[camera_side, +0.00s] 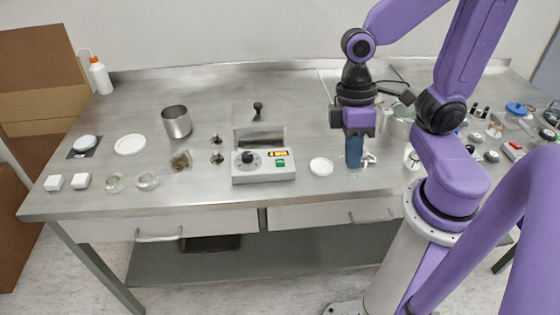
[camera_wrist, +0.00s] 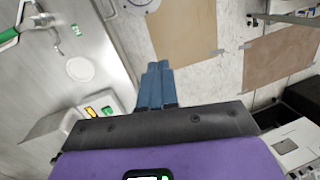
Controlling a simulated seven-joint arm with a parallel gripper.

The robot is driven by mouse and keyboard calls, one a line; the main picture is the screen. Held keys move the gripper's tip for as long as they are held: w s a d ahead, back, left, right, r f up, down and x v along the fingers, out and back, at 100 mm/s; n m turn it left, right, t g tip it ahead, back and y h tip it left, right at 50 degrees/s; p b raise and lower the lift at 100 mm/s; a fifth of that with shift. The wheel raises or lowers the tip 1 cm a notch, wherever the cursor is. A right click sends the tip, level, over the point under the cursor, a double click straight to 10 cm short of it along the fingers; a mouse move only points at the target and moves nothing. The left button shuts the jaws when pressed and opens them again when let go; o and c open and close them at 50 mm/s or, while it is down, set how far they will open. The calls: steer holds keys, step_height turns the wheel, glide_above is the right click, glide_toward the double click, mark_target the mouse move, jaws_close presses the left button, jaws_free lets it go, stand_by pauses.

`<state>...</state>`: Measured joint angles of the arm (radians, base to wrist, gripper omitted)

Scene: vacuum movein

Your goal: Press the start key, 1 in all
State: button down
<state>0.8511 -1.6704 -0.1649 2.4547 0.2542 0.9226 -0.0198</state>
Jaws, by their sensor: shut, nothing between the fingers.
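A grey control box (camera_side: 255,178) stands near the front middle of the steel table. Its face has a black knob (camera_side: 247,157), a yellow-orange lit panel (camera_side: 278,153) and a small green key (camera_side: 281,163), which looks like the start key. In the wrist view the green key (camera_wrist: 107,111) and the orange panel (camera_wrist: 90,112) show at the left, on the box (camera_wrist: 60,125). My gripper (camera_side: 354,167) has blue fingers, shut and empty, pointing down to the right of the box. In the wrist view its fingertips (camera_wrist: 158,66) are together, apart from the key.
A white round lid (camera_side: 320,167) lies between the box and my gripper. A metal beaker (camera_side: 176,122) and small dishes (camera_side: 147,181) are at left. Several small items crowd the right.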

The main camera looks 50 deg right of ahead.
steer(key=w+a+f+m+y, duration=0.1)
steer(key=w+m+y, duration=0.4)
steer(key=w+m, duration=0.5)
steer(key=m+t+y, duration=0.3)
steer(key=m, duration=0.5)
glide_above(283, 160)
steer(key=f, duration=0.1)
steer(key=shift+f, duration=0.15)
steer(key=shift+f+n, duration=0.15)
steer(key=shift+n, duration=0.15)
steer(key=shift+f, duration=4.25)
steer(key=shift+f, duration=0.4)
